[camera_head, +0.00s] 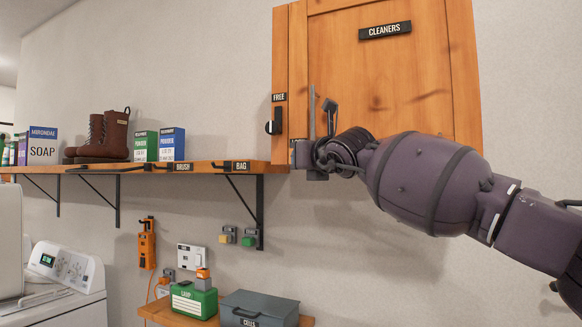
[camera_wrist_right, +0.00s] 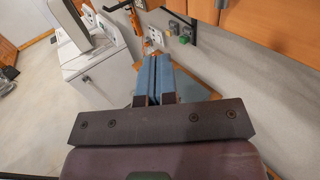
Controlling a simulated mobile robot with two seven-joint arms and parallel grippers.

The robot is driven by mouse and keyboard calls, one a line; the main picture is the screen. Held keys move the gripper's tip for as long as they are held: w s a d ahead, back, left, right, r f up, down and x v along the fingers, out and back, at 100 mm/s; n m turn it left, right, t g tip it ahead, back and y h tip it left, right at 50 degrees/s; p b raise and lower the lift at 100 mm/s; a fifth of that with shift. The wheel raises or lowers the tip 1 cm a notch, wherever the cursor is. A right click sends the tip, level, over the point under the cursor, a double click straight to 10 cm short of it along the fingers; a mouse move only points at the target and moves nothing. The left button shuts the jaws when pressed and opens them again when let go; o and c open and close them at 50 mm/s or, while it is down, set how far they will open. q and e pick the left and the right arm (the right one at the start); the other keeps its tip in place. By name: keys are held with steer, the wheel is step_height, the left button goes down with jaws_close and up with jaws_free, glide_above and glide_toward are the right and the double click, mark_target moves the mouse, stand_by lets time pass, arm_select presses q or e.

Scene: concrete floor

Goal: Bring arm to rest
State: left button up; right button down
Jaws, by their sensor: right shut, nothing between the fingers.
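My right arm comes in from the right in the head view and reaches across the front of the wooden cabinet (camera_head: 385,75) labelled CLEANERS. My right gripper (camera_head: 308,156) is at the cabinet's lower left, by the end of the shelf; its fingers are small there and hard to make out. In the right wrist view the blue fingers of my right gripper (camera_wrist_right: 154,62) lie together, shut and empty. Whether any part touches the cabinet or shelf cannot be told. My left gripper is not in view.
A wall shelf (camera_head: 215,167) holds a SOAP box (camera_head: 42,148), brown boots (camera_head: 112,135) and powder boxes (camera_head: 171,145). Below are a white washer (camera_head: 75,290), an orange tool (camera_head: 147,245), a green box (camera_head: 193,302) and a grey toolbox (camera_head: 258,308). The wall below the cabinet is bare.

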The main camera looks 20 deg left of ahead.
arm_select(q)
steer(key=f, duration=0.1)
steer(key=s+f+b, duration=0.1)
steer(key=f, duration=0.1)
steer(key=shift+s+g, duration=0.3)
arm_select(e)
steer(key=s, duration=0.5)
steer(key=shift+s+f, duration=0.1)
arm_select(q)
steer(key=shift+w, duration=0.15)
